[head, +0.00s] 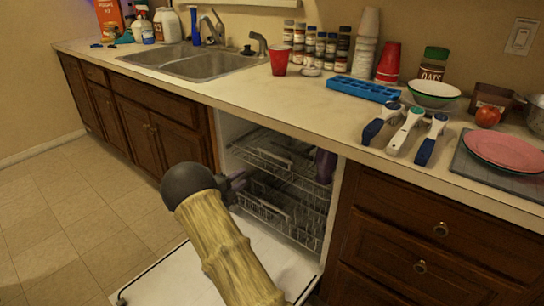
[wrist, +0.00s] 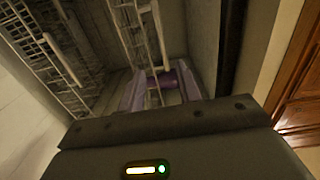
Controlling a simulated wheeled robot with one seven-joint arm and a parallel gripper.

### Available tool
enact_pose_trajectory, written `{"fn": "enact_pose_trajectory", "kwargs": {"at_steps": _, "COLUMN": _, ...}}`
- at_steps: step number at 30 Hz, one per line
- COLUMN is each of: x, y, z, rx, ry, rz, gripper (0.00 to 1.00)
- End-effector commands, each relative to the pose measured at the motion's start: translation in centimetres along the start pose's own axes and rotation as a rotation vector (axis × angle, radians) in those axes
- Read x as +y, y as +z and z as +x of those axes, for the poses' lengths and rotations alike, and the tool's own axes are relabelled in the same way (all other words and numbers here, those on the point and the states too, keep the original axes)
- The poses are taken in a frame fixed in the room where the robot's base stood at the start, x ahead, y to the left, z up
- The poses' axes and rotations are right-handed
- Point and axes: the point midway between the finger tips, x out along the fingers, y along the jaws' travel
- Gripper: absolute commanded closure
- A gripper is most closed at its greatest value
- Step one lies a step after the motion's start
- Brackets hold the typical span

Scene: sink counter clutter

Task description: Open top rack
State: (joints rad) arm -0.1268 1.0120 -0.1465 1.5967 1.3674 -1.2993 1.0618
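The dishwasher's top rack (head: 272,158) is a wire rack inside the open dishwasher, its front close to the opening. A purple item (head: 325,166) shows at its right end. My gripper (head: 238,181) is in front of the dishwasher opening in the head view, partly hidden by my arm. In the wrist view its two purplish fingers (wrist: 160,92) are spread apart. A purple cylinder-like thing (wrist: 163,80) shows between or beyond them; I cannot tell whether they touch it. Wire racks (wrist: 140,35) fill the upper left of that view.
The dishwasher door (head: 180,277) is lowered flat. The lower rack (head: 283,213) is inside. Wooden drawers (head: 440,230) stand to the right and cabinets (head: 135,120) to the left. The counter above holds a red cup (head: 279,60), a blue tray (head: 362,90) and other clutter.

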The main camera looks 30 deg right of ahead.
Motion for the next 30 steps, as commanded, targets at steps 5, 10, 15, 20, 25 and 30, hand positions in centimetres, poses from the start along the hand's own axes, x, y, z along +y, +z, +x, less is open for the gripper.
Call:
{"fn": "enact_pose_trajectory", "kwargs": {"at_steps": 5, "x": 0.1, "y": -0.3, "z": 0.0, "rx": 0.027, "ry": -0.016, "rz": 0.021, "gripper": 0.65}}
{"fn": "enact_pose_trajectory", "kwargs": {"at_steps": 10, "x": 0.1, "y": -0.3, "z": 0.0, "rx": 0.025, "ry": -0.014, "rz": 0.019, "gripper": 0.65}}
{"fn": "enact_pose_trajectory", "kwargs": {"at_steps": 15, "x": 0.1, "y": -0.3, "z": 0.8, "rx": 0.025, "ry": -0.013, "rz": 0.019, "gripper": 0.65}}
{"fn": "enact_pose_trajectory", "kwargs": {"at_steps": 20, "x": 0.2, "y": -0.4, "z": 2.8, "rx": 0.026, "ry": -0.013, "rz": 0.018, "gripper": 0.65}}
{"fn": "enact_pose_trajectory", "kwargs": {"at_steps": 25, "x": 0.2, "y": -0.5, "z": 5.8, "rx": 0.026, "ry": -0.014, "rz": 0.019, "gripper": 0.65}}
{"fn": "enact_pose_trajectory", "kwargs": {"at_steps": 30, "x": 0.1, "y": -0.5, "z": 8.8, "rx": 0.025, "ry": -0.014, "rz": 0.019, "gripper": 0.65}}
